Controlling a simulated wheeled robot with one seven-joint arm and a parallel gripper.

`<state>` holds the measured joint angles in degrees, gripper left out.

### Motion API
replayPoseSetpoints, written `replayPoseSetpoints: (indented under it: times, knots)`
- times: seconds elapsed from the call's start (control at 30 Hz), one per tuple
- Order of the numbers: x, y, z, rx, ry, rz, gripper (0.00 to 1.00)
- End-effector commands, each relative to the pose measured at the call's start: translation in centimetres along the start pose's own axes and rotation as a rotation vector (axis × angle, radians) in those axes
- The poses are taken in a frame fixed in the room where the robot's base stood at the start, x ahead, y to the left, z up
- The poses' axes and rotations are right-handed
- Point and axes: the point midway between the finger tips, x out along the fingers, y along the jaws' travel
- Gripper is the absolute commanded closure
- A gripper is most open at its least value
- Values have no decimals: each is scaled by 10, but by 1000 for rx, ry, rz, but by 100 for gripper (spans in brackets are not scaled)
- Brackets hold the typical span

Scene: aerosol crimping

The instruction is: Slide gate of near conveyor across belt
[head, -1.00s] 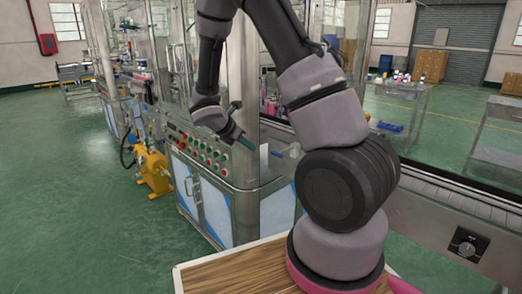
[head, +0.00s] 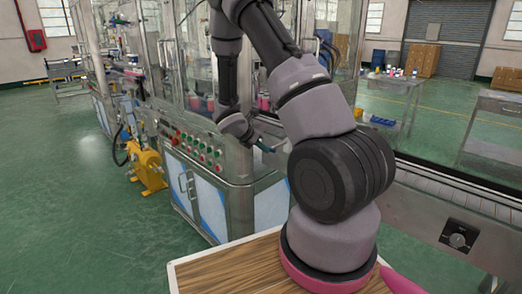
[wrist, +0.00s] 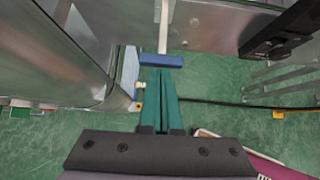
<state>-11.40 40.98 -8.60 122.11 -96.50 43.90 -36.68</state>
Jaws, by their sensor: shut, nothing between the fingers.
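My gripper (head: 266,147) is in front of the near conveyor (head: 418,205), by the corner of the glazed machine. In the wrist view its teal fingers (wrist: 160,75) are shut with nothing between them. A blue block (wrist: 161,61) on a pale rod (wrist: 164,25), seemingly the gate's handle, is just beyond the fingertips. Whether the fingertips touch it, I cannot tell. The rod runs toward the metal side of the conveyor (wrist: 213,25). In the head view my arm hides the gate.
A machine cabinet with a button panel (head: 195,148) stands just left of the gripper. A dark control box (wrist: 275,35) projects at the right in the wrist view. A wooden-topped surface (head: 225,272) is beneath my arm base. Green floor at left is open.

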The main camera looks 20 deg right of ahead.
Motion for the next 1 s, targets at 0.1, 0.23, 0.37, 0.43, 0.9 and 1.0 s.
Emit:
replayPoseSetpoints:
  times: [0.1, 0.23, 0.37, 0.43, 0.9, 1.0]
  knots:
    - [0, 0, 0, 0, 0, 0, 100]
    - [3, 0, 3, 1, 0, -1, 100]
    - [21, 0, 21, 4, -2, -3, 100]
    - [32, -1, 32, 4, -1, -3, 100]
    - [51, -1, 52, 3, -3, -4, 100]
    - [51, -2, 52, 4, -4, -5, 100]
